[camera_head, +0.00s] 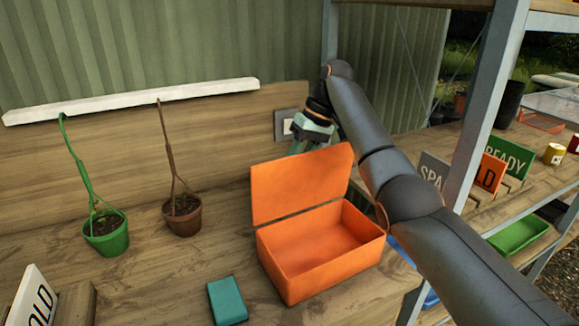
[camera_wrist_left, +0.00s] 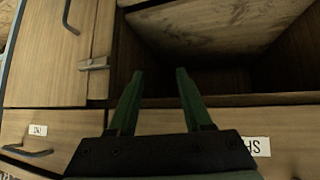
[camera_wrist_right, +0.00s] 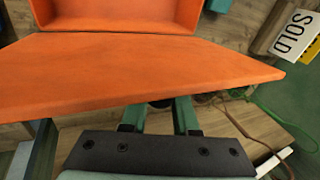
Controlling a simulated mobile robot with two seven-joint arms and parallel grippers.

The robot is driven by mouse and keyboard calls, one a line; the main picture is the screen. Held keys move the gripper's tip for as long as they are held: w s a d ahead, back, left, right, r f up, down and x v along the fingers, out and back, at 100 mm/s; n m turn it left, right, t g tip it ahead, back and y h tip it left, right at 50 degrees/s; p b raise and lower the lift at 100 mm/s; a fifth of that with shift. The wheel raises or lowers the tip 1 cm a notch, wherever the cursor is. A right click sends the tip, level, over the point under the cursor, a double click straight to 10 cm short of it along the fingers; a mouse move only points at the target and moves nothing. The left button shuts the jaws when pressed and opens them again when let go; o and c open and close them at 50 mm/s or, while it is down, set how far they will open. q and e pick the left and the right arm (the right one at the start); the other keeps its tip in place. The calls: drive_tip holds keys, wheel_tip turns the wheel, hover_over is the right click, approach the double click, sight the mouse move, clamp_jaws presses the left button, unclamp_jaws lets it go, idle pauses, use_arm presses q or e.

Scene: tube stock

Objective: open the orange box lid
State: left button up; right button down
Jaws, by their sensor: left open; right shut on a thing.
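The orange box (camera_head: 322,250) stands on the wooden bench with its lid (camera_head: 300,183) swung up and tilted back. The inside of the box is visible and looks empty. My right gripper (camera_head: 303,143) is behind the lid's upper edge and shut on the lid. In the right wrist view the lid (camera_wrist_right: 150,70) covers the fingertips, so the exact grip is hidden. My left gripper (camera_wrist_left: 157,85) is open and empty, in front of wooden drawers and a dark opening; it is outside the head view.
A green pot (camera_head: 106,240) and a brown pot (camera_head: 183,219) stand left of the box. A teal block (camera_head: 227,301) lies in front of it. A metal shelf post (camera_head: 485,110) and signs (camera_head: 507,157) are at the right. The wall panel is close behind.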

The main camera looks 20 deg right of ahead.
drive_tip(key=shift+f, duration=0.1)
idle(0.3)
drive_tip(key=c, duration=0.7)
unclamp_jaws()
drive_tip(key=shift+d+r, duration=0.15)
drive_tip(key=shift+r, duration=0.3)
drive_tip(key=p+v, duration=0.5)
drive_tip(key=v, duration=0.6)
drive_tip(key=shift+d+r+p, duration=0.15)
drive_tip(key=shift+r+p, duration=0.2)
